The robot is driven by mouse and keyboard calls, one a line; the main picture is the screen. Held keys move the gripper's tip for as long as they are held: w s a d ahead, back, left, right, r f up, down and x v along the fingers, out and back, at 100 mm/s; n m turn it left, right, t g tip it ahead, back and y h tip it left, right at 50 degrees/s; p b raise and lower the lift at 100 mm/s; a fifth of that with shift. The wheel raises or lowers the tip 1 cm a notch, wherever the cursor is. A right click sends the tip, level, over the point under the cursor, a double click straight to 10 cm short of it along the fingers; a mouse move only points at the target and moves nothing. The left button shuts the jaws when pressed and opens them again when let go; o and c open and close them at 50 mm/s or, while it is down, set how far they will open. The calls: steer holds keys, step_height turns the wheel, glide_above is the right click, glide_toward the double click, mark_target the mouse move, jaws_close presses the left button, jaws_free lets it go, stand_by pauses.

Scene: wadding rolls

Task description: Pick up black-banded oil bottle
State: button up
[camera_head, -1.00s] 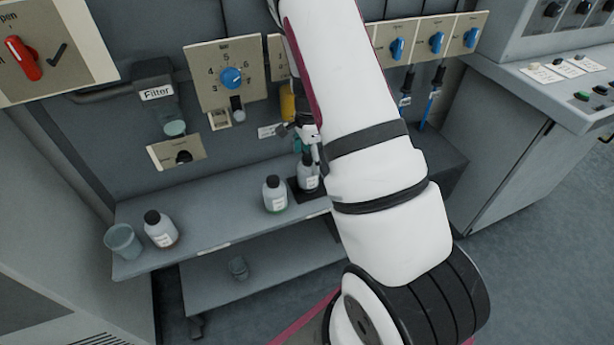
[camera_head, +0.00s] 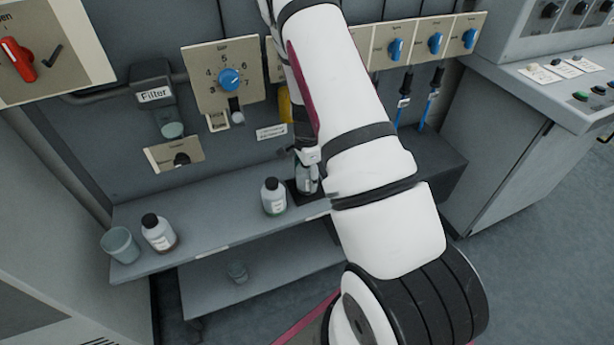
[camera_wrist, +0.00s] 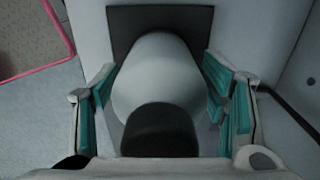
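A pale bottle with a dark cap (camera_wrist: 158,130) stands on a black square pad (camera_wrist: 120,20) in the wrist view. In the head view this bottle (camera_head: 307,182) is at the right of the shelf, partly hidden by my gripper (camera_head: 306,165). In the wrist view my gripper (camera_wrist: 160,88) is open, its teal-padded fingers on either side of the bottle, with narrow gaps showing. No band can be made out on this bottle. A green-banded bottle (camera_head: 273,197) stands just left of it. Another dark-capped bottle (camera_head: 158,233) with a brownish lower band stands further left.
The bottles stand on a grey shelf (camera_head: 220,215) against the machine wall. A grey cup (camera_head: 121,246) is at its left end. A blue dial panel (camera_head: 229,80) and filter unit (camera_head: 155,95) are above. A small glass (camera_head: 238,271) is on the lower shelf.

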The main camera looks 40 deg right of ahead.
steer(key=c, duration=0.9)
steer(key=shift+o, duration=0.2)
steer(key=shift+r, duration=0.15)
steer(key=shift+r, duration=0.5)
step_height(320, 180, up, 2)
steer(key=shift+r, duration=0.15)
steer(key=s+a, duration=0.2)
steer(key=s, duration=0.5)
steer(key=s+a+r, duration=0.1)
steer(key=s+a, duration=0.1)
steer(key=s, duration=0.6)
steer(key=shift+s+a+r, duration=0.15)
steer(key=shift+a+r, duration=0.05)
steer(key=shift+a, duration=0.05)
